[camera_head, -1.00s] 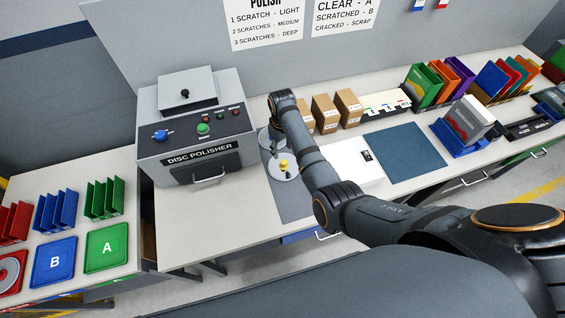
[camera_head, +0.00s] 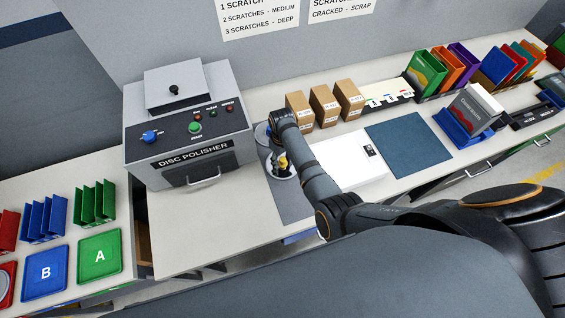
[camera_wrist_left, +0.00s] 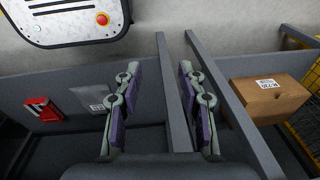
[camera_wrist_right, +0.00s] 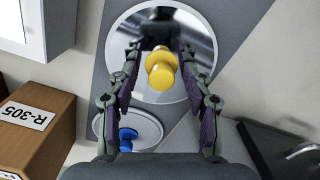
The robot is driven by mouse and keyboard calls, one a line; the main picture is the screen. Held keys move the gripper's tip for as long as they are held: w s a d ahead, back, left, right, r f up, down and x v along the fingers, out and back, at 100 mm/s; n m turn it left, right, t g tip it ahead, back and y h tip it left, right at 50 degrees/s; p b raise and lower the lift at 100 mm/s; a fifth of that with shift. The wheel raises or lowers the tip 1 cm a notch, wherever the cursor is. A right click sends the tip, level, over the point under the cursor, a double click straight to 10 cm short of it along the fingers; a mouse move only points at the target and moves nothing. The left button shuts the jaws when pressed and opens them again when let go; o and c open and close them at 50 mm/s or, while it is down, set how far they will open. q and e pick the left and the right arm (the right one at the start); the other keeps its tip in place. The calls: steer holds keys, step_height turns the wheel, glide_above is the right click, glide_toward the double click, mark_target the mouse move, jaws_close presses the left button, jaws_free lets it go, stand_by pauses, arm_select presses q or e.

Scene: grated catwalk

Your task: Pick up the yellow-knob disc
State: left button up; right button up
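The yellow-knob disc (camera_wrist_right: 143,22) lies on the grey mat and fills the top middle of the right wrist view. Its surface is mirror-like with a pale rim, and its yellow knob (camera_wrist_right: 161,70) stands up between my right fingers. In the head view, the disc (camera_head: 290,174) is partly hidden by my right gripper (camera_head: 282,158). In the right wrist view my right gripper (camera_wrist_right: 160,75) is open, with a gap on each side of the knob. My left gripper (camera_wrist_left: 160,75) is open and empty, away from the disc.
A blue-knob disc (camera_wrist_right: 148,128) lies close beside it. The disc polisher (camera_head: 190,130) stands left of the mat (camera_head: 292,205). Cardboard boxes (camera_head: 299,110) and a white case (camera_head: 345,165) are to the right. Bare tabletop (camera_head: 205,225) lies in front of the polisher.

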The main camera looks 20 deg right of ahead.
steer(key=shift+s+r, duration=0.2)
steer(key=shift+s, duration=0.1)
steer(key=c, duration=0.5)
steer(key=shift+c, duration=1.1)
steer(key=shift+w, duration=0.1)
jaws_close()
arm_select(q)
steer(key=shift+s, duration=0.55)
steer(key=shift+w, duration=0.1)
